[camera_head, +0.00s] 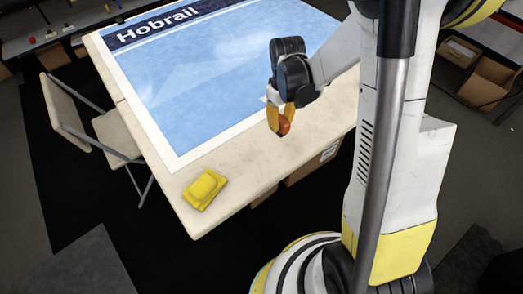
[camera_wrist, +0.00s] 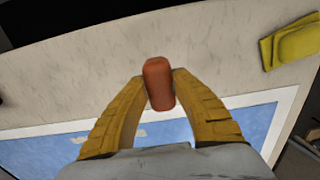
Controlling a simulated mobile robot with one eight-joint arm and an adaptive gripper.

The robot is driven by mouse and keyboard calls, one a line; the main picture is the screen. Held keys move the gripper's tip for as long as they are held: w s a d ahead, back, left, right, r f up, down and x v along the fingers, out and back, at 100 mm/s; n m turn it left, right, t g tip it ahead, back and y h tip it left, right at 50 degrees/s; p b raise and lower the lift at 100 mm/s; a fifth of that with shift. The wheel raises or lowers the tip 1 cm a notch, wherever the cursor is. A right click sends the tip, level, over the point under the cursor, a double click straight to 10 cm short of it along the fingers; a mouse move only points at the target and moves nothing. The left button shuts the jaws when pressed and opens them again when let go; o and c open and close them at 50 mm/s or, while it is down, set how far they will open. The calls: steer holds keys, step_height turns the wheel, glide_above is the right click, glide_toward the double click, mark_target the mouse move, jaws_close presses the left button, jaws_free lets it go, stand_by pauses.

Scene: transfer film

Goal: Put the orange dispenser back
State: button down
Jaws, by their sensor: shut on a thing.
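The orange dispenser (camera_wrist: 158,84) is a small rounded orange-red object held between the two yellow fingers of my gripper (camera_wrist: 160,92) in the wrist view. In the head view the dispenser (camera_head: 284,127) shows at the fingertips of my gripper (camera_head: 281,124), over the bare front strip of the table (camera_head: 240,180). My gripper is shut on it. I cannot tell whether its underside touches the table.
A folded yellow cloth (camera_head: 204,189) lies at the table's near left corner, with a yellow object on top. A blue and white "Hobrail" poster (camera_head: 200,75) covers most of the table. A folding chair (camera_head: 115,133) stands at left. Open boxes (camera_head: 487,84) sit at right.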

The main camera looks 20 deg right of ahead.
steer(key=a+f, duration=0.1)
steer(key=a, duration=0.1)
steer(key=a+f+b, duration=0.1)
steer(key=a, duration=0.1)
steer(key=s+a+f+b, duration=0.1)
steer(key=a+f, duration=0.1)
steer(key=shift+f+b, duration=1)
steer(key=shift+f, duration=0.8)
steer(key=shift+s, duration=0.1)
steer(key=shift+f, duration=0.1)
steer(key=c, duration=1.2)
jaws_free()
steer(key=shift+o, duration=0.2)
